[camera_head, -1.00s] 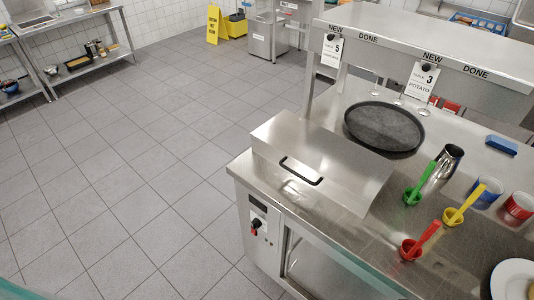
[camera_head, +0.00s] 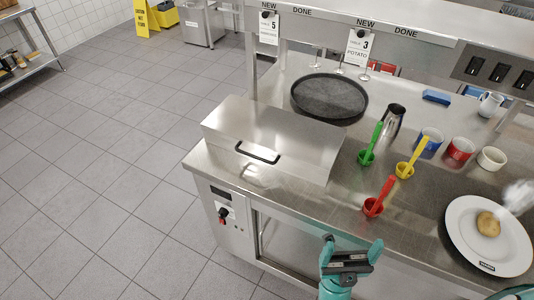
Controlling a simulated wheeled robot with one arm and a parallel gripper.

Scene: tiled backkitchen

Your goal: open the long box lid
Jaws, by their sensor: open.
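The long box lid (camera_head: 290,132) is a shiny steel cover lying shut on the left end of the steel counter. Its black handle (camera_head: 257,153) is on the sloping front face. What lies under the lid is hidden. My gripper (camera_head: 351,250) is teal with dark inner parts. It shows at the bottom of the picture, in front of the counter's front edge, to the right of and nearer than the lid. Its fingers are spread apart with nothing between them, and it does not touch the lid or the handle.
A black round pan (camera_head: 329,97) stands behind the lid. A white plate (camera_head: 462,236) with a potato (camera_head: 488,224) is at the right. The floor (camera_head: 110,170) at the left is clear.

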